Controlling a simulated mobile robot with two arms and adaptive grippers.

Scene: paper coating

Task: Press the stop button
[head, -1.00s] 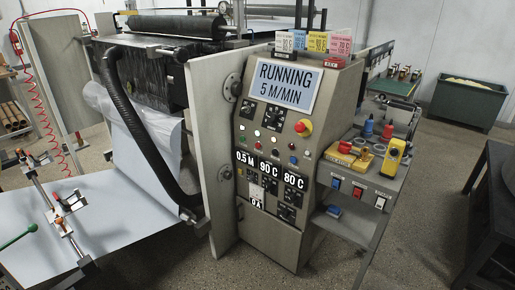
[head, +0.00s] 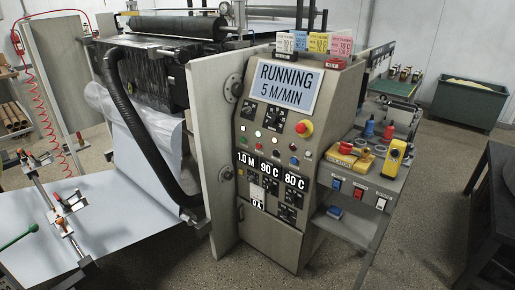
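The control panel (head: 270,165) of the coating machine stands in the middle of the head view. Its screen (head: 284,86) reads RUNNING 5 M/MIN. A large red mushroom button (head: 305,128) on a yellow collar sits below the screen at the right. Rows of small round buttons (head: 276,147), some red, lie lower left of it; their labels are too small to read, so I cannot tell which is marked stop. Neither of my grippers is in view and nothing touches the panel.
A side shelf (head: 365,185) with a yellow meter (head: 395,157), bottles and rocker switches juts out right of the panel. A dark table (head: 495,200) stands at the right edge. A white paper web (head: 110,215) runs at the left. Floor between shelf and table is clear.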

